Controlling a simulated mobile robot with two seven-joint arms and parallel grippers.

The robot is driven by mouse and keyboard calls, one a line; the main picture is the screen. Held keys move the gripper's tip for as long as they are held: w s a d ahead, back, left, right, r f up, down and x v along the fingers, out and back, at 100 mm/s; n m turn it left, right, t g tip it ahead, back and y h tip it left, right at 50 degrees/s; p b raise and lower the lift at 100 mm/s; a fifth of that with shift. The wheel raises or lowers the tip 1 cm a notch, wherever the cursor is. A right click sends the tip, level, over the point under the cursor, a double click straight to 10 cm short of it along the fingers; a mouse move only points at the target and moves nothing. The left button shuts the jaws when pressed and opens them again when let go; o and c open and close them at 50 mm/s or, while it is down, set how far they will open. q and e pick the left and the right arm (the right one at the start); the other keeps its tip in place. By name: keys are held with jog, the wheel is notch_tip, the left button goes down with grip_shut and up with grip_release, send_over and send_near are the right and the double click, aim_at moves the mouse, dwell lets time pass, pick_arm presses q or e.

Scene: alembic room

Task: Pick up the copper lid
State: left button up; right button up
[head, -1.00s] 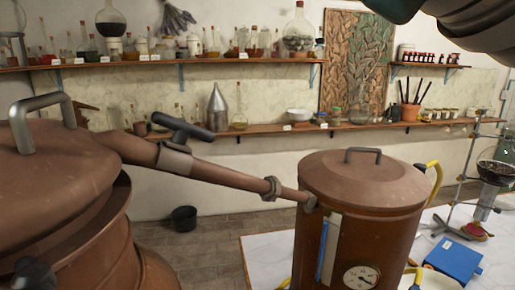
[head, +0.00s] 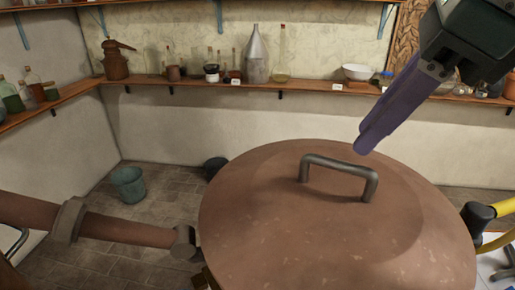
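The copper lid (head: 265,235) is a wide, round, brownish cover in the lower middle of the head view. A dark arched handle (head: 337,172) stands on its top. My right gripper (head: 366,142) comes in from the upper right with purple fingers pointing down and left. The fingertips appear just above and right of the handle in the picture, apart from it, with nothing seen between them. The fingers overlap from this angle, so their opening is unclear. My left gripper is not in view. The vessel below the lid is mostly hidden.
A copper pipe (head: 120,229) runs in from the left to the vessel's side. A yellow hose with a black fitting (head: 478,216) is at the right. A wall shelf (head: 290,89) holds bottles and a bowl. Buckets (head: 129,184) stand on the tiled floor.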

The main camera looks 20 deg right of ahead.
aim_at(343, 162)
jog(key=shift+p+x, duration=0.3)
jog(key=shift+x, duration=0.6)
jog(key=p+x, duration=0.2)
jog(key=p, duration=0.1)
jog(key=shift+a+f, duration=0.2)
jog(key=shift+p+x, duration=0.5)
jog(key=shift+x, duration=0.7)
jog(key=shift+f, duration=0.45)
grip_shut()
jog(key=shift+w+r, duration=0.15)
